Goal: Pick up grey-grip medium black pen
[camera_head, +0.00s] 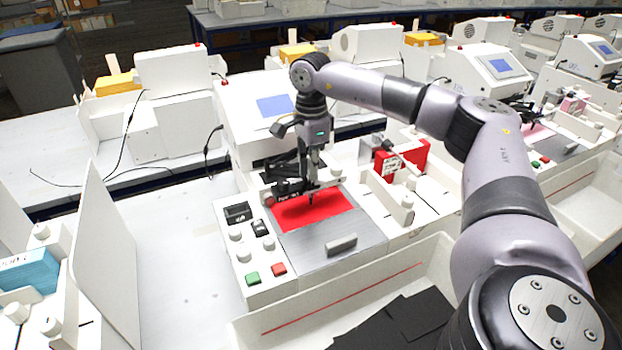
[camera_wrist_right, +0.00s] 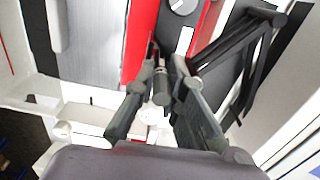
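A dark pen with a grey part (camera_wrist_right: 161,86) stands in the plotter's carriage, between my right gripper's fingers in the wrist view. In the head view a thin dark tip (camera_head: 311,198) shows below the gripper, over the red sheet; most of the pen is hidden there. My right gripper (camera_head: 314,165) points down at the black carriage (camera_head: 285,187). In the wrist view its two fingers (camera_wrist_right: 158,92) stand apart, one on each side of the pen, with a visible gap on the left side. My left gripper is out of view.
The plotter's red sheet (camera_head: 322,208) lies behind a grey plate (camera_head: 330,243) with a handle. A button panel (camera_head: 249,246) is at its left. A tray with black sheets (camera_head: 390,325) is in front. A red box (camera_head: 403,158) stands to the right.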

